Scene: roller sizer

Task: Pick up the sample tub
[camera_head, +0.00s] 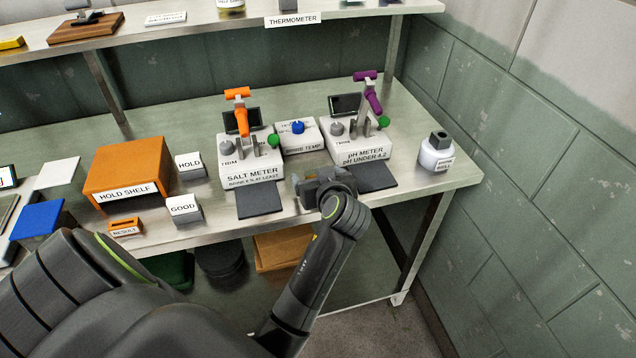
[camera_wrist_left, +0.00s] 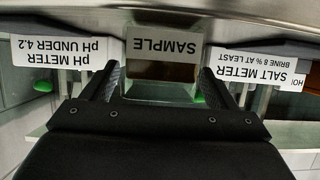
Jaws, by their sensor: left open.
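The sample tub (camera_wrist_left: 163,68) shows in the left wrist view as a small box with a "SAMPLE" label, which reads upside down there. It is straight ahead between the two fingers of my left gripper (camera_wrist_left: 160,80), which are open and spread to either side of it. I cannot tell whether the fingers touch it. In the head view my left gripper (camera_head: 312,182) is at the bench's front, between the salt meter (camera_head: 250,170) and the pH meter (camera_head: 360,150), and hides the tub. My right gripper is not in view.
The brine temp box (camera_head: 300,137) stands behind, between the meters. Dark pads (camera_head: 259,200) (camera_head: 372,177) lie before both meters. A white bottle (camera_head: 436,150) stands at the right end. The orange hold shelf (camera_head: 128,170) and the good block (camera_head: 185,209) are to the left.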

